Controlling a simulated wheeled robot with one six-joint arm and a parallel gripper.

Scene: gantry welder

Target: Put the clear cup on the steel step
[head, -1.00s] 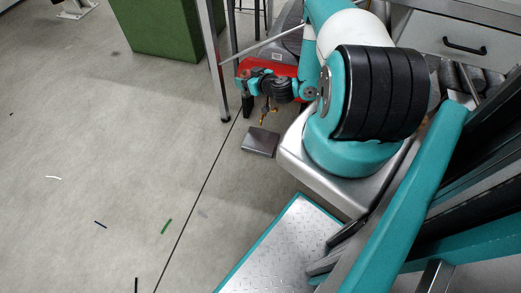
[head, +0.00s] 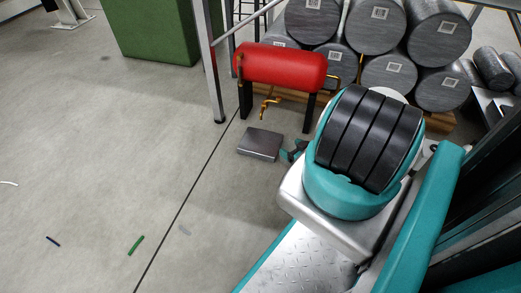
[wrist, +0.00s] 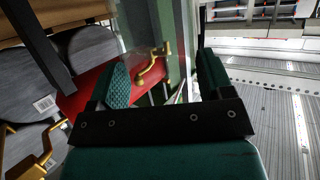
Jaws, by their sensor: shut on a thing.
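The clear cup (wrist: 145,50) is hard to make out in the wrist view. It shows as a faint see-through shape between the two green finger pads of my gripper (wrist: 165,82), with a brass fitting visible through or behind it. My gripper is shut on it. In the head view, only small teal and dark parts of my arm's end show by the right edge of the steel step; the cup cannot be made out there. The steel step (head: 260,144) is a low grey block on the floor, its top bare. I cannot tell the cup's height above it.
A red tank (head: 285,68) on dark legs with brass fittings stands just behind the step. Stacked grey cylinders (head: 375,25) are behind it. A metal frame leg (head: 210,70) and a green block (head: 155,30) stand left. The floor left of the step is open.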

